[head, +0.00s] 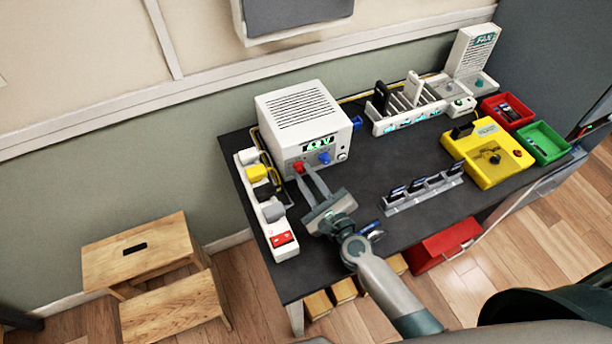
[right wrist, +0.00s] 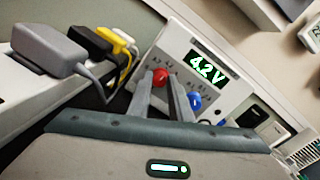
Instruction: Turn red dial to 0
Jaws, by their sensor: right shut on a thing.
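The white power supply box (head: 303,118) stands at the back left of the dark table. The red dial (head: 298,167) is on its front panel, left of the blue dial (head: 324,157). In the right wrist view the display (right wrist: 205,67) reads 4.2 V, with the red dial (right wrist: 160,75) and blue dial (right wrist: 194,101) below it. My right gripper (head: 303,171) reaches to the panel and is shut on the red dial, its two fingers (right wrist: 163,87) on either side of it. The dial's pointer is too small to read. My left gripper is not in view.
A white power strip (head: 247,158) with plugs and a red switch (head: 282,239) lies along the left edge. A grey phone rack (head: 424,191), a yellow tester (head: 490,165), and red (head: 507,111) and green (head: 542,142) trays stand to the right. The table's middle is clear.

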